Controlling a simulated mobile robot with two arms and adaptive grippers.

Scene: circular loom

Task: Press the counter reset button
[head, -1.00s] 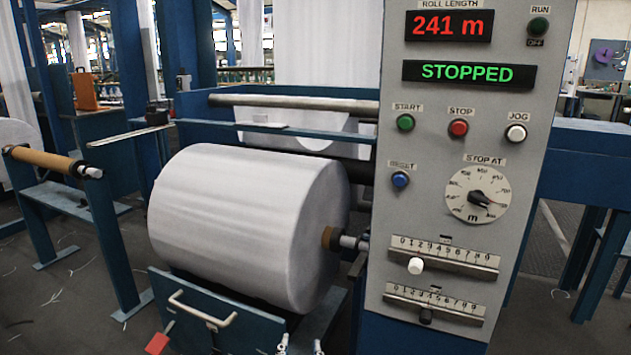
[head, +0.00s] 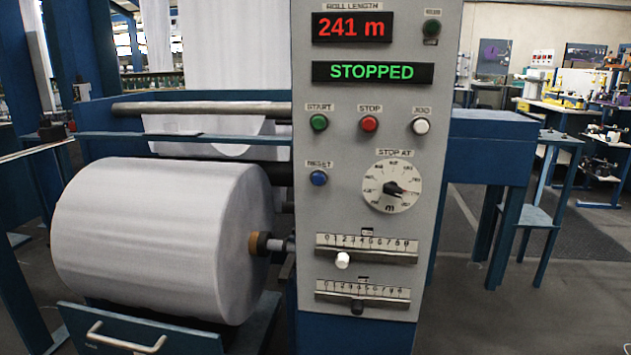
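The blue reset button (head: 319,178) sits on the left side of the grey control panel (head: 440,150), under a label reading RESET. It is below the green start button (head: 319,122). The red roll length display (head: 352,27) reads 241 m. The green status display (head: 373,72) reads STOPPED. Neither of my grippers shows in the head view, and nothing covers the button.
A red stop button (head: 369,123), a white jog button (head: 421,126) and a stop-at dial (head: 391,187) are near the reset button. Two sliders sit lower. A large white fabric roll (head: 160,240) stands left of the panel. Open floor (head: 540,310) lies right.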

